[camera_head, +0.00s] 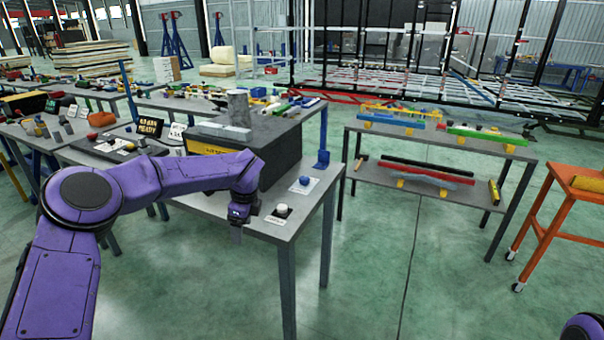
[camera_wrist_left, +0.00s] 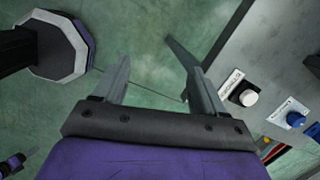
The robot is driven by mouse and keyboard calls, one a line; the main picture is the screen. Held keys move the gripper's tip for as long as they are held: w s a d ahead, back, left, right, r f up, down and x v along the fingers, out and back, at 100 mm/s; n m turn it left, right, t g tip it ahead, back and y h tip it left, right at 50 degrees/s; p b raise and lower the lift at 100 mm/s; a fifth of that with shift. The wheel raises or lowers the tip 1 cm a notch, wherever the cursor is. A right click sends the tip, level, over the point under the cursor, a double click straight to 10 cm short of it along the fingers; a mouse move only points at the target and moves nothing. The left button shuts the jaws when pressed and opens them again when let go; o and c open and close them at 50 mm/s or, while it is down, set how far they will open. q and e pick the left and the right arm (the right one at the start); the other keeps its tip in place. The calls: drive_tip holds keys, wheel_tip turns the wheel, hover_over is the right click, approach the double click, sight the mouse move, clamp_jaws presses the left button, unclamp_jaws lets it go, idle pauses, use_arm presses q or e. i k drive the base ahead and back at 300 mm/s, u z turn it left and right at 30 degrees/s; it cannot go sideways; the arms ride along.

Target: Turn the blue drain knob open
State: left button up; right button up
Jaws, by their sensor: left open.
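The blue knob (camera_head: 305,181) sits on a white label plate near the right edge of the grey table. It also shows at the right of the left wrist view (camera_wrist_left: 295,119). A white knob (camera_head: 282,208) on its own labelled plate sits nearer the table's front corner, and shows in the left wrist view (camera_wrist_left: 248,98). My left gripper (camera_head: 237,228) points down just off the front edge of the table, left of both knobs. Its two fingers (camera_wrist_left: 155,75) are apart and empty, with floor between them. My right gripper is out of view.
The grey table (camera_head: 262,226) carries a dark box (camera_head: 270,150) behind the knobs. A blue bracket (camera_head: 322,160) stands at its right edge. A shelf table (camera_head: 440,150) with coloured bars and an orange cart (camera_head: 570,204) stand right. Open green floor lies in front.

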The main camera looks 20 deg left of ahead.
sight(304, 180)
drive_tip(key=i, duration=1.45)
drive_tip(key=z, duration=0.05)
